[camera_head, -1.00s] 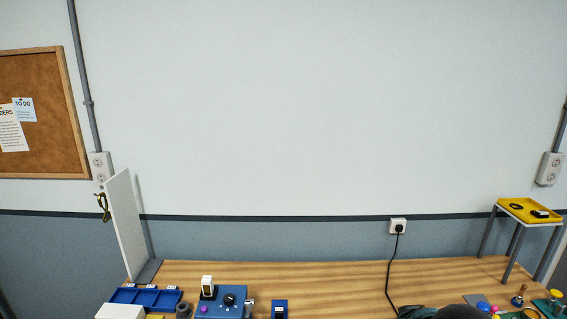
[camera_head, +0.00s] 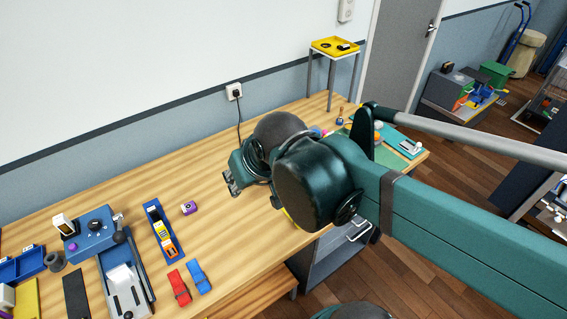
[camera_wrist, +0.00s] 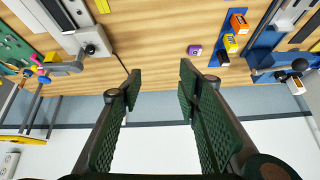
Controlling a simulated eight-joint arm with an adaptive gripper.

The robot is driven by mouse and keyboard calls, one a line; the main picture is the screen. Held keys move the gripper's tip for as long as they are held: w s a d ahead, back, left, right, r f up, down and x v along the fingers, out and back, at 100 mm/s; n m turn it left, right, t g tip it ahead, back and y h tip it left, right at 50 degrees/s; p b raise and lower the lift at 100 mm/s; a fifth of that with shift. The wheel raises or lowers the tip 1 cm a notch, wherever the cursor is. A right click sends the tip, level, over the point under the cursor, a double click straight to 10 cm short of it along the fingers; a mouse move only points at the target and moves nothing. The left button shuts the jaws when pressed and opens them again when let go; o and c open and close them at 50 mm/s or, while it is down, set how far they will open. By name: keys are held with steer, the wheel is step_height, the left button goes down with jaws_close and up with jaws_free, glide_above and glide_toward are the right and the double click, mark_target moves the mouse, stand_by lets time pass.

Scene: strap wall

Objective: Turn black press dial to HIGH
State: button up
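The black press dial (camera_head: 96,225) is a round black knob on top of a blue box (camera_head: 84,240) at the left of the workbench. A purple button sits beside it on the box. The dial's pointer and the HIGH mark are too small to read. My gripper (camera_head: 232,182) is above the middle of the bench, well to the right of the blue box. In the wrist view my gripper (camera_wrist: 160,76) has its two green fingers spread apart with nothing between them. A black knob (camera_wrist: 299,65) shows at that view's right edge; I cannot tell if it is the dial.
A blue tray with colored blocks (camera_head: 163,235), a small purple item (camera_head: 189,208), a red strap (camera_head: 179,287) and a blue strap (camera_head: 199,277) lie right of the box. A grey press-like fixture (camera_head: 122,285) is in front. A yellow-topped stand (camera_head: 334,46) is at the back.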

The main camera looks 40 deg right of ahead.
steer(key=w+d+f+m+g+p, duration=0.3)
steer(key=w+d+m+p, duration=0.1)
steer(key=w+d+m, duration=0.65)
steer(key=shift+w+d+f+m+g+p, duration=0.55)
steer(key=shift+w+d+f+m, duration=0.35)
steer(key=shift+d+f, duration=1.25)
steer(key=shift+w+d+f+m+g+p, duration=0.35)
steer(key=shift+w+d+f+m+g, duration=0.5)
steer(key=shift+d+f, duration=1.35)
steer(key=shift+w+d+f+m+g+p, duration=0.45)
steer(key=shift+w+d+f+m, duration=0.5)
steer(key=shift+d+f, duration=1.2)
steer(key=shift+s+d+r, duration=0.2)
steer(key=shift+d+r, duration=0.2)
steer(key=shift+d, duration=0.05)
steer(key=shift+f, duration=3.8)
steer(key=shift+c, duration=0.7)
steer(key=c, duration=0.8)
steer(key=shift+o, duration=0.2)
